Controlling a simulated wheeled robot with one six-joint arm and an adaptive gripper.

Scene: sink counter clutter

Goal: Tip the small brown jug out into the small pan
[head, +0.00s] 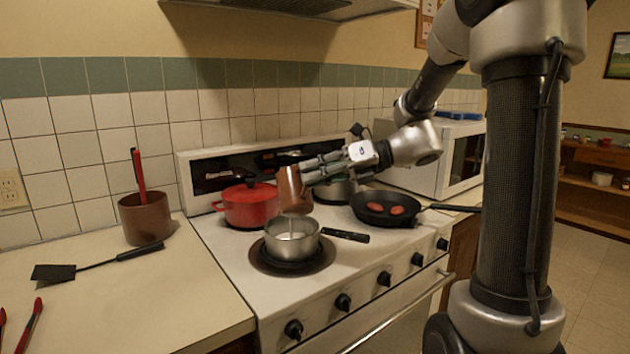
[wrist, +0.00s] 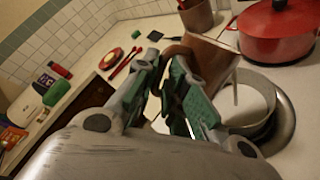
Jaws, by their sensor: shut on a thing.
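The small brown jug (head: 291,188) is tilted in the air above the small pan (head: 292,246). My gripper (head: 312,172) is shut on the jug, coming from the right. A thin pale streak runs from the jug's lower end down to the pan, and something whitish shows inside the pan. The pan is steel, sits on the front left burner and has a dark handle to the right. In the wrist view the jug (wrist: 207,58) leans beyond my gripper's fingers (wrist: 172,78), with the pan (wrist: 246,126) below and right.
A red lidded pot (head: 248,205) stands close behind the pan. A black skillet (head: 385,208) with two reddish pieces sits to the right, and a grey pot (head: 336,191) behind.

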